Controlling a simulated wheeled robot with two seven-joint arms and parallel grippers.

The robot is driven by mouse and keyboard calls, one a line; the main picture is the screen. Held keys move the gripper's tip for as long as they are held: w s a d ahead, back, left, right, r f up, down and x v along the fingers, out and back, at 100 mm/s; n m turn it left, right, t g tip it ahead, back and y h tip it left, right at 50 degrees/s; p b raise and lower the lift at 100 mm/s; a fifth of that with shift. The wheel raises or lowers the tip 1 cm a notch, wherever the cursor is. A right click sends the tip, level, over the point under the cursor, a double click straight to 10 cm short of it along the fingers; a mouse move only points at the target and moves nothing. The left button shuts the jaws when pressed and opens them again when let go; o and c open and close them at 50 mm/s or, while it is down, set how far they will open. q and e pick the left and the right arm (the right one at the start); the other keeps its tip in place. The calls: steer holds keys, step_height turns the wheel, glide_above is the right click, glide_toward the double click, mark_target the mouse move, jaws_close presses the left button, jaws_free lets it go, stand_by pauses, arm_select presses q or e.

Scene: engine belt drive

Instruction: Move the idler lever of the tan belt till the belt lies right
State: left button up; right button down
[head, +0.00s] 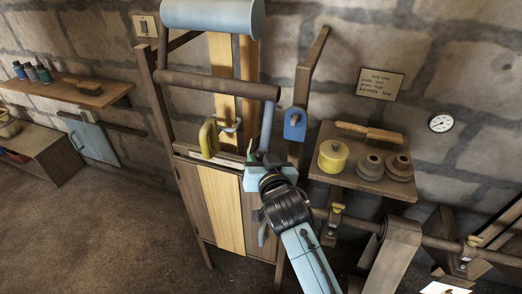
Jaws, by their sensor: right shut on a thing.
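The tan belt (222,208) runs as a pale, wide band down the front of the wooden frame, between darker brown boards. Its upper stretch (221,60) shows below the light blue drum (212,14), nearer the drum's right end. A brown roller (215,85) crosses in front of it. A blue lever (267,125) drops from near the roller's right end. My right gripper (262,162) is shut at the lever's low end, at the frame's right side; its jaws partly hide the grip. My left gripper is not in view.
A yellow curved handle (208,139) stands left of my right gripper. A shaft with a brown belt (398,240) lies lower right. The floor at left is clear.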

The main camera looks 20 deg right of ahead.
steer(key=c, duration=1.1)
jaws_free()
steer(key=s+r, duration=0.2)
steer(key=s, duration=1.1)
steer(key=shift+r+b, duration=0.2)
steer(key=shift+b, duration=0.15)
steer(key=shift+s, duration=0.1)
